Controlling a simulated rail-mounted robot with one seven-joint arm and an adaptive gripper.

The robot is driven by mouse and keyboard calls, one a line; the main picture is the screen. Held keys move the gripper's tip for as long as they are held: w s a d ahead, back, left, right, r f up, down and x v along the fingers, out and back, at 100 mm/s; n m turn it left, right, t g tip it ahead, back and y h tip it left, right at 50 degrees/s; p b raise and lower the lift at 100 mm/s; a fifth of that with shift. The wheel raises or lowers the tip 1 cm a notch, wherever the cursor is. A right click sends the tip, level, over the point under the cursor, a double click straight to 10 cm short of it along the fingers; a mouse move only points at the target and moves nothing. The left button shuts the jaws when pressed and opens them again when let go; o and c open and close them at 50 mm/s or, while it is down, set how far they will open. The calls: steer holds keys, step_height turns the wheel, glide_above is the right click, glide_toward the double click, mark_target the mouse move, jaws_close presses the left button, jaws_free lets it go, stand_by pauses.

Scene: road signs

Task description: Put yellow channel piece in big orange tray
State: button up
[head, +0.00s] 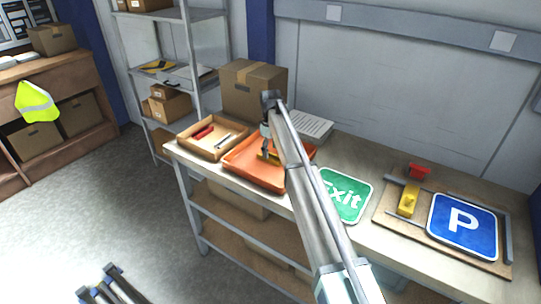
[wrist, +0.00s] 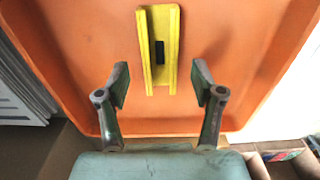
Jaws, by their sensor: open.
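The big orange tray (head: 240,170) stands on the workbench, and its floor and walls fill much of the wrist view (wrist: 70,60). A yellow channel piece (wrist: 147,62), with two raised sides and a dark slot in the middle, lies inside the tray. Part of it shows in the head view (head: 262,155), with the arm hiding the rest. My gripper (wrist: 161,84) is open and empty over the tray. Its fingertips are apart, to the left and right of the piece's near end, and do not touch it. In the head view my gripper (head: 267,148) is partly hidden.
A cardboard tray (head: 205,150) with red and grey items stands left of the orange tray. A cardboard box (head: 252,90) and papers (head: 308,126) are behind. An Exit sign (head: 343,195) lies right, then a board with a P sign (head: 463,226), a yellow part (head: 408,200) and a red part (head: 419,171).

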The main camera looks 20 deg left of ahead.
step_height(320, 180, up, 10)
steer(key=b, duration=0.2)
steer(key=shift+f, duration=0.25)
